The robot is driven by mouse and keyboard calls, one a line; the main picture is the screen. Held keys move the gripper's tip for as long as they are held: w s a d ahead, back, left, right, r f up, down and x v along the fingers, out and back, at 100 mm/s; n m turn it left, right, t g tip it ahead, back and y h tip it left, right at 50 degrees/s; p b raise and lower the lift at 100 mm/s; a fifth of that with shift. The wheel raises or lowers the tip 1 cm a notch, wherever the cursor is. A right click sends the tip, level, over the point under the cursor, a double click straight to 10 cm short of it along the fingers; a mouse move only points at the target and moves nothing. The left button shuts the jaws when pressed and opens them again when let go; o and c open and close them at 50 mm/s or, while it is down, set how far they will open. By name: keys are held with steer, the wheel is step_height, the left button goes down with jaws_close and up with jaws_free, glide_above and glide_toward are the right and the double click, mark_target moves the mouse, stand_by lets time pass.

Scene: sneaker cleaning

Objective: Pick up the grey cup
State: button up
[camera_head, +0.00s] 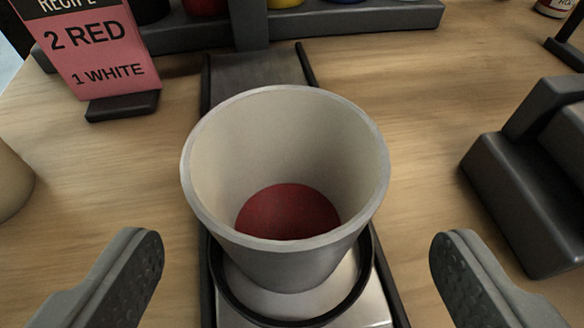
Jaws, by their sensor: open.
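The grey cup (290,262) stands upright in the middle of the head camera view. It has a light inner wall and red content at its bottom. It stands within a dark ring (222,278) on a metal-topped stand (345,312). My gripper (295,265) is open, with one dark, studded finger to the left of the cup and the other to its right. Both fingers are apart from the cup, nearer to the camera, with wide gaps on either side. Nothing is held.
A pink recipe card (95,55) reading "2 RED, 1 WHITE" stands at the upper left. A dark rack (375,17) with coloured containers runs along the back. A dark block-like device (525,190) stands at right. Bare wooden table (425,110) lies between.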

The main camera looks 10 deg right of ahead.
mark_target(288, 163)
steer(key=shift+b+x, duration=0.35)
steer(key=shift+x, duration=2.45)
steer(key=shift+a+r, duration=0.1)
steer(key=shift+a, duration=0.1)
steer(key=c, duration=1.1)
steer(key=shift+c, duration=0.2)
